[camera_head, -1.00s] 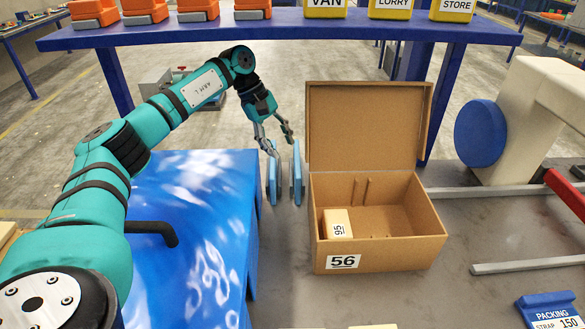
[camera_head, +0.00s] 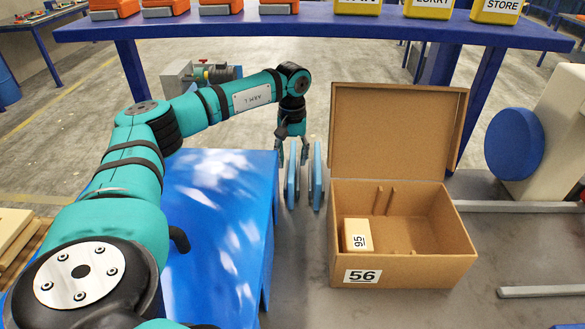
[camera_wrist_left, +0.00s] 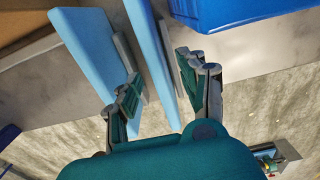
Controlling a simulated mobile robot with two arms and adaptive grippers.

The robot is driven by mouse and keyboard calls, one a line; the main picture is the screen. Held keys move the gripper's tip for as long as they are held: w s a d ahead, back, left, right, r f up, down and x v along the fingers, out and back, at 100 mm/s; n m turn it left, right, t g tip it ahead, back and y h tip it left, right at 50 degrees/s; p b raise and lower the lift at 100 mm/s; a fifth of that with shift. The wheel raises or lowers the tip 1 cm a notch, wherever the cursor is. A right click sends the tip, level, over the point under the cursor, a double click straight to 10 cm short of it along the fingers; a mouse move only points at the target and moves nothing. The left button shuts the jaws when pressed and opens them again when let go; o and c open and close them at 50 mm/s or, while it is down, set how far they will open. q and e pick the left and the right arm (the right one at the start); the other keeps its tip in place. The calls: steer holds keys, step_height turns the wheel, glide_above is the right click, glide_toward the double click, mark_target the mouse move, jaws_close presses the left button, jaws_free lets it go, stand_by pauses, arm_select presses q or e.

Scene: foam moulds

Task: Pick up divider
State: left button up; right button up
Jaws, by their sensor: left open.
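Two light blue dividers stand upright side by side on the grey table, the left divider (camera_head: 291,186) and the right divider (camera_head: 317,178). My left gripper (camera_head: 293,158) is open and points down at the left divider's upper part. In the left wrist view, the left divider (camera_wrist_left: 150,50) runs between the open fingers of the gripper (camera_wrist_left: 158,80), with a gap to the right finger. The right divider (camera_wrist_left: 88,42) lies beyond the left finger there. I cannot tell whether a finger touches either divider. My right gripper is not in view.
An open cardboard box (camera_head: 440,274) marked 56 stands right of the dividers, with a small carton (camera_head: 357,236) marked 95 inside. A blue surface (camera_head: 215,215) lies left. A blue shelf (camera_head: 330,32) with orange and yellow bins crosses the back.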

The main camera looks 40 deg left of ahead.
arm_select(q)
steer(key=shift+f, duration=0.15)
jaws_close()
stand_by(0.5)
